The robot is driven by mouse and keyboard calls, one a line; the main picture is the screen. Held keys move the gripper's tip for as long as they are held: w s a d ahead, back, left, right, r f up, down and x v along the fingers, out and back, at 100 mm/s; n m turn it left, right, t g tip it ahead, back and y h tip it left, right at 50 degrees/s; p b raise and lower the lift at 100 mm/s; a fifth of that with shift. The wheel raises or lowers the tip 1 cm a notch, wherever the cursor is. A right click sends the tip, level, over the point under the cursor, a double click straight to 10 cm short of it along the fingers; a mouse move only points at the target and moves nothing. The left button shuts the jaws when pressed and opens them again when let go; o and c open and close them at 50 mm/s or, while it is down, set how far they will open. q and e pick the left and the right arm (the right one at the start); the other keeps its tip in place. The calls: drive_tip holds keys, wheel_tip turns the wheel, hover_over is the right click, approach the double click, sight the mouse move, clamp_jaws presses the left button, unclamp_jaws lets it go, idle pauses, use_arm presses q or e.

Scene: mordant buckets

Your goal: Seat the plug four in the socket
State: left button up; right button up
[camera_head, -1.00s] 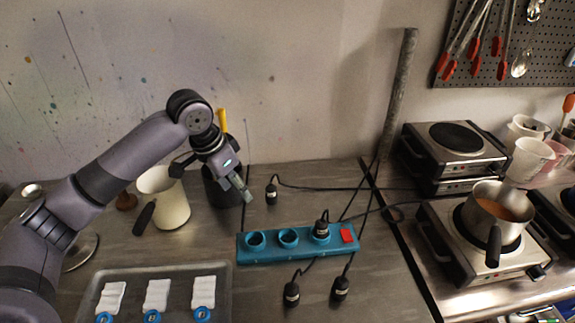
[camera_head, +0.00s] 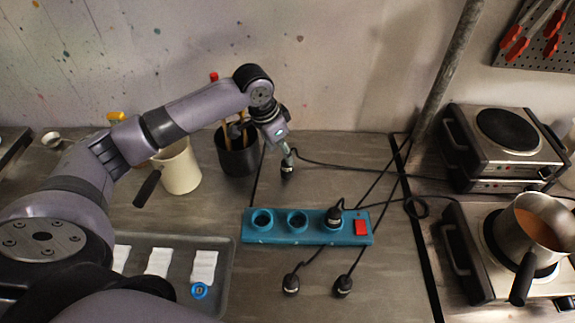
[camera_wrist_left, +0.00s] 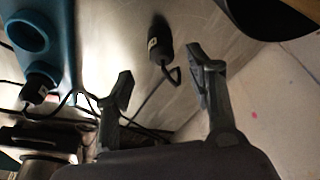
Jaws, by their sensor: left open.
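The teal power strip (camera_head: 278,238) lies on the counter, with two empty round sockets on its left and a black plug (camera_head: 335,217) seated in the third, beside a red switch (camera_head: 361,227). My left gripper (camera_head: 288,158) is above a black plug with a pale label (camera_head: 287,170) behind the strip. In the left wrist view this plug (camera_wrist_left: 159,42) shows beyond and between the open, empty fingers (camera_wrist_left: 165,85). Two more black plugs (camera_head: 291,285) (camera_head: 343,286) lie in front of the strip. I cannot read which plug is four. My right gripper is not in view.
A cream jug (camera_head: 180,170) and a black pot of tools (camera_head: 238,155) stand left of the gripper. A grey tray (camera_head: 226,275) with white bundles is at the front left. Hot plates (camera_head: 505,145) and a saucepan (camera_head: 535,235) stand at right. Black cords cross the counter.

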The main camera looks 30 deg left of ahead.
sight(287, 168)
use_arm(q)
drive_tip(key=shift+x, duration=0.85)
drive_tip(key=shift+f, duration=0.2)
drive_tip(key=shift+w+f+p, duration=0.15)
drive_tip(key=shift+f+p, duration=0.2)
drive_tip(key=shift+p, duration=0.1)
drive_tip(key=p+x, duration=0.1)
drive_tip(key=x, duration=0.3)
drive_tip(key=shift+w+f, duration=0.1)
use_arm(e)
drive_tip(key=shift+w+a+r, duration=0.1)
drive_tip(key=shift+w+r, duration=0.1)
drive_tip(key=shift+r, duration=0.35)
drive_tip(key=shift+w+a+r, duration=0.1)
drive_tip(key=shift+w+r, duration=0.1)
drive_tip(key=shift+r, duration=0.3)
use_arm(q)
drive_tip(key=shift+c, duration=0.2)
drive_tip(key=c, duration=1.1)
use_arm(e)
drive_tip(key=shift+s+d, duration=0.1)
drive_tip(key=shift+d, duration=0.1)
